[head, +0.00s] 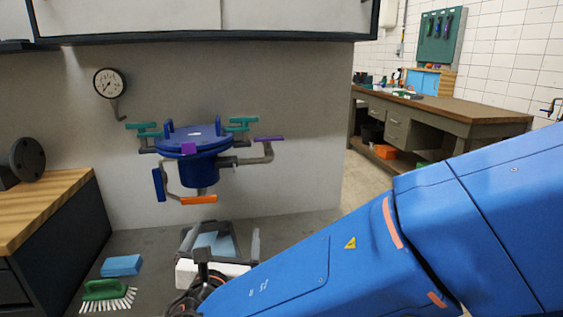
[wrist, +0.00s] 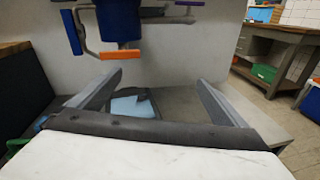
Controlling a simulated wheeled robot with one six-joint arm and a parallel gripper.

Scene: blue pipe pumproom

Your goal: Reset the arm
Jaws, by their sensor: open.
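My blue arm reaches in from the lower right of the head view. My gripper (wrist: 152,92) is open and empty in the wrist view, its two grey fingers spread wide apart. In the head view my gripper (head: 222,245) is at the lower middle, over the grey counter and below the blue vessel (head: 200,165). The vessel is fixed at the wall, with teal, purple, orange and blue handles on its pipes. Its orange handle (wrist: 120,54) shows above and beyond the fingers in the wrist view. My arm and wrist hide part of the counter.
A grey tray with a light blue item (wrist: 132,106) lies on the counter beyond my gripper. A blue sponge (head: 121,265) and green brush (head: 106,292) lie at left. A gauge (head: 109,84) is on the wall. A workbench (head: 440,112) stands at back right.

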